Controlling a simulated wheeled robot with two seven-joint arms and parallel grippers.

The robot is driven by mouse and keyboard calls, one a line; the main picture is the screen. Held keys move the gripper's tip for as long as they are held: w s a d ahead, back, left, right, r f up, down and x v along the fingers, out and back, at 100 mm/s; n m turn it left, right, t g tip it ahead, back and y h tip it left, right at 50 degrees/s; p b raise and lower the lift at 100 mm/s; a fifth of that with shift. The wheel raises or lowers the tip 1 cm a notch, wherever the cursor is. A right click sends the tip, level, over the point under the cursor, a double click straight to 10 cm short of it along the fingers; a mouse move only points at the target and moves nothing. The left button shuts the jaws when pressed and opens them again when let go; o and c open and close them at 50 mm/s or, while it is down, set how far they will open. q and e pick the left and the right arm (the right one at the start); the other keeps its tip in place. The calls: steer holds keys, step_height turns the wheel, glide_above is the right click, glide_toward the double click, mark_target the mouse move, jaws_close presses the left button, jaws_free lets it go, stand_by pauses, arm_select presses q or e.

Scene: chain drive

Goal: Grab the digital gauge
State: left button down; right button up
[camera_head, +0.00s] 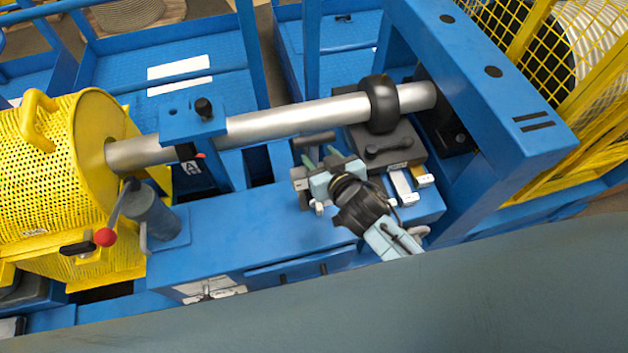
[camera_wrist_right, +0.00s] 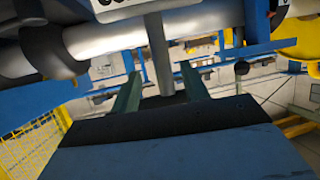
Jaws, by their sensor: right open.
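The digital gauge (camera_wrist_right: 116,10) is cut off by the top edge of the right wrist view, showing part of a white face with dark digits. A grey stem (camera_wrist_right: 157,45) runs down from it between the two green fingers of my right gripper (camera_wrist_right: 160,70). The fingers are apart, with a gap on both sides of the stem. In the head view, my right gripper (camera_head: 321,156) is over the blue bench, its fingertips beside a short dark grey part (camera_head: 314,141), perhaps the gauge's top. My left gripper is not in view.
A steel shaft (camera_head: 285,119) with a black collar (camera_head: 380,103) runs just beyond the gripper. A yellow mesh guard (camera_head: 60,165) and a red-knobbed lever (camera_head: 105,237) stand at left. A blue frame (camera_head: 490,80) rises at right. The blue bench top (camera_head: 235,235) is clear left of the gripper.

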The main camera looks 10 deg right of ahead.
steer(key=shift+x, duration=2.6)
steer(key=shift+s+a+f, duration=0.1)
steer(key=shift+a+f, duration=0.05)
steer(key=shift+a, duration=0.05)
steer(key=shift+c, duration=0.5)
jaws_close()
steer(key=shift+r, duration=0.25)
